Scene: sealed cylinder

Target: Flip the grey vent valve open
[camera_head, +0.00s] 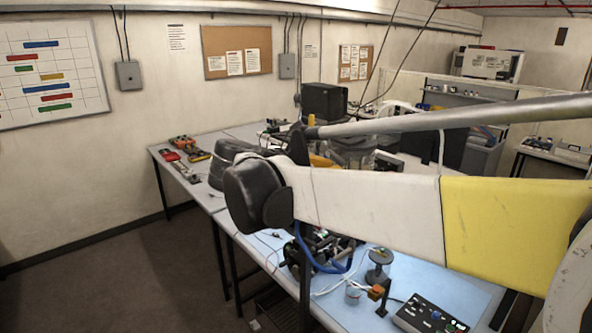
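I cannot make out a grey vent valve for certain. On the blue bench top, a small grey spool-shaped part (378,265) stands below my arm, with a short grey cylinder (352,294) and an orange block on a dark stand (377,292) close in front of it. Their details are too small to tell whether one bears a valve. My white and yellow arm link crosses the middle of the view and hides much of the bench behind it. I cannot pick out my gripper's fingertips.
A black control box (431,315) lies at the bench's front. Dark machinery with a blue cable (325,263) sits under my arm. Red and yellow tools (172,155) lie on the far left bench (203,190). The floor (130,275) at left is clear.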

